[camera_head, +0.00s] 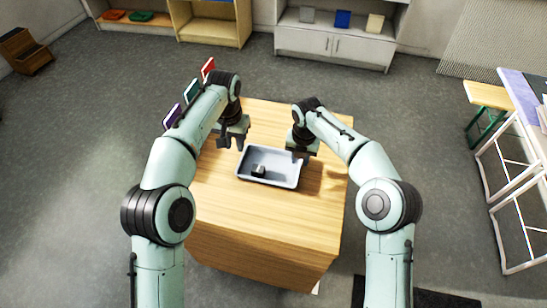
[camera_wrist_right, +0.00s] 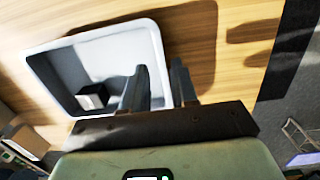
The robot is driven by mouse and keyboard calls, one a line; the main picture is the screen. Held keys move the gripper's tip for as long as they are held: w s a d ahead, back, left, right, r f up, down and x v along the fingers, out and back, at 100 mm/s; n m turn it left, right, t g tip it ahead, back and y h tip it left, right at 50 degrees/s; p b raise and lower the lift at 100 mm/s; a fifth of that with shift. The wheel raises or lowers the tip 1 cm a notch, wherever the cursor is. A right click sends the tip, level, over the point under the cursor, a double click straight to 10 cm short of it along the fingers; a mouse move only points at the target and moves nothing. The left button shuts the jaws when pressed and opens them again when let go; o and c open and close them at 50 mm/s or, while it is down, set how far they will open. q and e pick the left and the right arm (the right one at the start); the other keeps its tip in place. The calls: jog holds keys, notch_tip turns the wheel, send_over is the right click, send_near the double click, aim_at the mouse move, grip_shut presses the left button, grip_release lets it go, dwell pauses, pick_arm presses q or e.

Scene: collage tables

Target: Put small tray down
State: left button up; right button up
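The small tray (camera_head: 270,181) is a light grey, shallow rectangular tray on the wooden table. It holds a small dark block with a pale face (camera_head: 258,171); the block also shows in the right wrist view (camera_wrist_right: 92,96). My right gripper (camera_head: 302,158) is at the tray's right end. In the right wrist view its two fingers (camera_wrist_right: 160,82) stand apart, with the tray's rim (camera_wrist_right: 154,45) between them and a gap visible. My left gripper (camera_head: 231,143) is open and empty, near the tray's far left corner and apart from it. I cannot tell whether the tray's underside fully touches the table.
The wooden table (camera_head: 225,205) is bare in front of the tray and to its right. Red, green and purple upright items (camera_head: 190,92) stand along its left edge. Shelves (camera_head: 210,25) and a white cabinet (camera_head: 330,45) are at the back. A white-framed table (camera_head: 520,160) stands at right.

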notch_tip(320, 180, up, 10)
jog(key=shift+s+f, duration=0.25)
jog(key=shift+s, duration=0.1)
dwell(0.4)
